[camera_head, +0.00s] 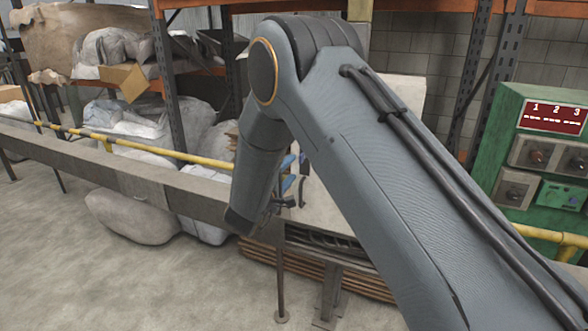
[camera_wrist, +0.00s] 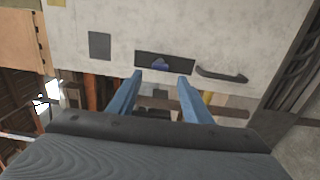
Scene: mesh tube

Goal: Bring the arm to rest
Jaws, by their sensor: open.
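My arm fills the middle and right of the head view, bent at its elbow with the forearm hanging down. My gripper (camera_wrist: 158,88) shows in the wrist view as two blue fingers, spread apart with nothing between them. In the head view only a bit of blue finger shows beside the forearm, which hides most of the gripper. A pale panel (camera_wrist: 110,20) lies beyond the fingertips, with a dark slot (camera_wrist: 175,63) and a black handle (camera_wrist: 222,76) on it. I cannot tell whether the fingers touch anything.
A long grey rail (camera_head: 95,155) with a yellow pipe (camera_head: 190,156) crosses the left. Shelves with wrapped bags (camera_head: 110,45) stand behind. A green control box (camera_head: 525,100) with a red display stands at the right. Open floor (camera_head: 120,280) lies at the lower left.

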